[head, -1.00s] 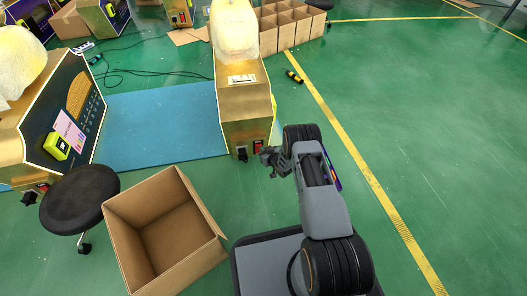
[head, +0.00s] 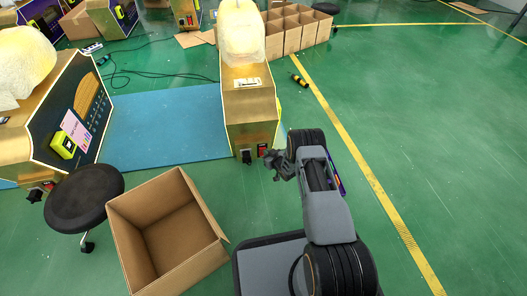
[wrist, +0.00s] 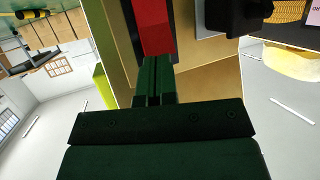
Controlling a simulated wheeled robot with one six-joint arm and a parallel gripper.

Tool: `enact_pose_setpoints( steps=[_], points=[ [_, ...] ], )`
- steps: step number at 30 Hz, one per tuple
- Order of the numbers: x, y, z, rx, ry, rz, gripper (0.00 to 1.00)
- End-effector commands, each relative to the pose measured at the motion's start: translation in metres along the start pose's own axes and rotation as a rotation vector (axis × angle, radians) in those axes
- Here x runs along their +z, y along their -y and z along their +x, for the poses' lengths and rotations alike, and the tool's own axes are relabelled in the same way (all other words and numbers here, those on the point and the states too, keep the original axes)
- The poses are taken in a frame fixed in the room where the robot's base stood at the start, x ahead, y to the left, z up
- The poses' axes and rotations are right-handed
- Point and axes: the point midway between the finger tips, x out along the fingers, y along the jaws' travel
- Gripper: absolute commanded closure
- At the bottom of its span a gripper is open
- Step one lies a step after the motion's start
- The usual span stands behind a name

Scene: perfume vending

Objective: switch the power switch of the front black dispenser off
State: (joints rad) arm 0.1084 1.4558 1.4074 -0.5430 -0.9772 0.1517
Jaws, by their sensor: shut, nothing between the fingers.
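The nearest middle dispenser (head: 250,110) shows its gold end toward me in the head view, with a pale wrapped bulk on top. Its power switch (head: 262,150) is a small red rocker in a black frame, low on that end. In the wrist view the red rocker (wrist: 153,28) is large at the top centre. My gripper (head: 275,163) is just right of and below the switch in the head view. In the wrist view my gripper (wrist: 154,66) is shut and empty, its tips at the lower edge of the switch; I cannot tell whether they touch. The rocker's tilt is unclear.
A black plug (head: 246,156) sits left of the switch; it also shows in the wrist view (wrist: 248,14). An open cardboard box (head: 165,235) and a black stool (head: 85,197) stand to the left. Another dispenser (head: 70,125) is further left.

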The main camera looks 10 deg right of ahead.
Motion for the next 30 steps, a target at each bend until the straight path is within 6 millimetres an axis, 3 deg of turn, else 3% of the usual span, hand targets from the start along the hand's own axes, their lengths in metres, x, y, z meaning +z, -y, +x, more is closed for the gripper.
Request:
enact_pose_setpoints(
  steps=[30],
  points=[
    [0.001,0.001,0.019,-0.001,0.002,0.0,1.0]
  ],
)
